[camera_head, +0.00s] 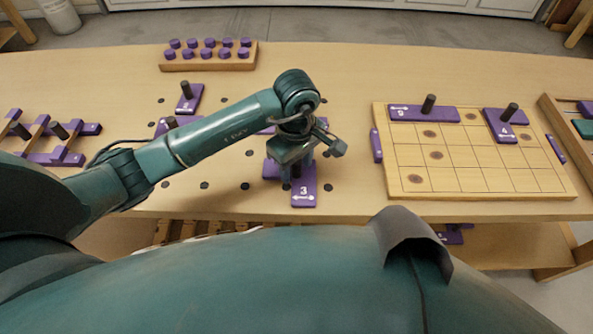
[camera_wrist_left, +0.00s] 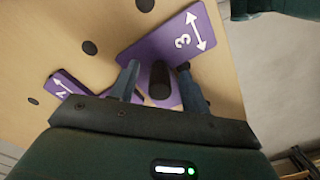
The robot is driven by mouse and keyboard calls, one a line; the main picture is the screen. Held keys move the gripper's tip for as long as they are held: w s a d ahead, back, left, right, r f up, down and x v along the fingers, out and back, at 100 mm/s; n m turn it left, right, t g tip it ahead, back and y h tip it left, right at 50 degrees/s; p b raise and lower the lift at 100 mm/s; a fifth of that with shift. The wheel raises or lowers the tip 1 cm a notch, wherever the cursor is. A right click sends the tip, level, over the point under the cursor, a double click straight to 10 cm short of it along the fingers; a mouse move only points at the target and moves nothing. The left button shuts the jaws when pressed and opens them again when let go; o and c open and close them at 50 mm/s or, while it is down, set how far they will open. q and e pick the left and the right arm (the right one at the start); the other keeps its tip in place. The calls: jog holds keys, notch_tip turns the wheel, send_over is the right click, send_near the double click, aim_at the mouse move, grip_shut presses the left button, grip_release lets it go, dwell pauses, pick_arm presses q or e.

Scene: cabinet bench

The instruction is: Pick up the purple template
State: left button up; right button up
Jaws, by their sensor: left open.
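The purple template marked 3 (camera_head: 304,190) lies on the bench below my left gripper (camera_head: 297,172). It has a white double arrow and an upright dark peg handle. In the left wrist view the template (camera_wrist_left: 190,38) shows its 3 and arrow, and its dark handle (camera_wrist_left: 160,80) stands between the two fingers of my left gripper (camera_wrist_left: 159,85). The fingers are open, one on each side of the handle, with a gap visible. In the head view my gripper hides the handle and part of the template. My right gripper does not show.
Another purple template (camera_wrist_left: 65,88) lies close by at the left in the wrist view. A gridded wooden board (camera_head: 470,170) with templates 9 (camera_head: 410,113) and 4 (camera_head: 500,128) stands at the right. A rack of purple pegs (camera_head: 209,60) stands behind. Dark holes dot the bench (camera_head: 340,80).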

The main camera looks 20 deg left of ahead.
pick_arm(q)
jog(key=shift+c, duration=0.6)
grip_shut()
